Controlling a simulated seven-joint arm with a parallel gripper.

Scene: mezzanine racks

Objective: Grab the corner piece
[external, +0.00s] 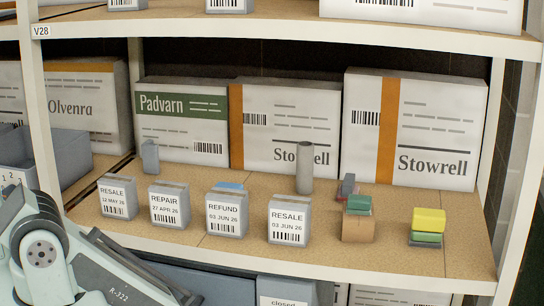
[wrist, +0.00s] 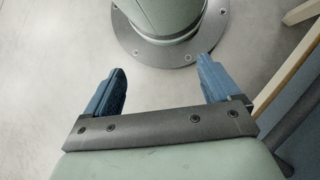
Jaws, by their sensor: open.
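No piece is plainly marked as a corner piece. A small grey and dark red piece (external: 348,185) of unclear shape sits at the back left of a teal block (external: 358,203), which rests on a brown box (external: 357,228) on the middle shelf. To its right, a yellow block (external: 428,220) lies on green blocks (external: 426,238). My gripper (wrist: 160,66) shows in the wrist view with its two blue fingers wide apart and nothing between them. It points at the floor beside my own base, away from the shelf items. Its fingers are not visible in the external view.
Several labelled grey boxes (external: 227,216) line the front of the shelf (external: 390,255). A grey tube (external: 305,168) and a grey bottle (external: 150,156) stand behind them. Large cartons (external: 410,130) close off the back. A white rack post (external: 45,130) rises at left.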

